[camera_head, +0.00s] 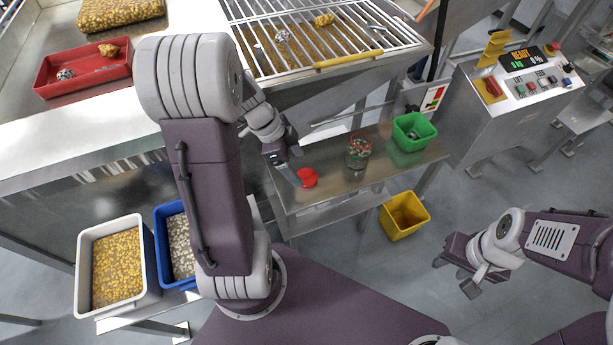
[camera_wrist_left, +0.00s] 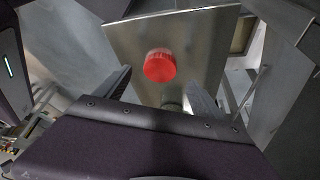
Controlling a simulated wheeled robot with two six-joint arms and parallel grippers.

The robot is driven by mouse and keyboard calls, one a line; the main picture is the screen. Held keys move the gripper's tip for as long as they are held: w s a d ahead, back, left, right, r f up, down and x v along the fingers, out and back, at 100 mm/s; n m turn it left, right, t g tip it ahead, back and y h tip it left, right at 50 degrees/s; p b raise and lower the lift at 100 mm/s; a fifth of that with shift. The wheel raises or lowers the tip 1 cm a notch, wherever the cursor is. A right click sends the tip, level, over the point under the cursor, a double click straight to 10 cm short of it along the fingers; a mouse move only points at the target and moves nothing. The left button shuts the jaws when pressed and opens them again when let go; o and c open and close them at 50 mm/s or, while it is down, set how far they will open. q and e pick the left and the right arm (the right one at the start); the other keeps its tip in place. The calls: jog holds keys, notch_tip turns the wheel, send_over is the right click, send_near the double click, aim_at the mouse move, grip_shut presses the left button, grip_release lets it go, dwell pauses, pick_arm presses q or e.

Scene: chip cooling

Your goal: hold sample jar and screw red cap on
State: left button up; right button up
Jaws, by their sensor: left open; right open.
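A red cap (camera_head: 308,177) lies on the small steel table (camera_head: 340,187), near its left end. The sample jar (camera_head: 357,152), clear with a red rim and chips inside, stands upright to the right of the cap. My left gripper (camera_head: 290,168) is open and empty, just left of and above the cap. In the left wrist view the cap (camera_wrist_left: 160,65) shows beyond and between the open fingers (camera_wrist_left: 160,92), not touched. My right gripper (camera_head: 454,275) is open and empty at the right, over the floor and away from the table.
A green bin (camera_head: 413,120) stands at the table's right end. A yellow bin (camera_head: 404,215) is on the floor beside the table. A grated tray (camera_head: 320,45) lies behind. A control console (camera_head: 520,85) stands at the right. White (camera_head: 150,265) and blue (camera_head: 160,225) bins are at the left.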

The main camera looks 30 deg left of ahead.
aim_at(306, 176)
pick_arm(q)
jog(key=x, duration=0.4)
jog(key=shift+w+d+f, duration=0.1)
jog(key=shift+d+f, duration=0.05)
jog(key=shift+f, duration=0.15)
jog(key=c, duration=1.4)
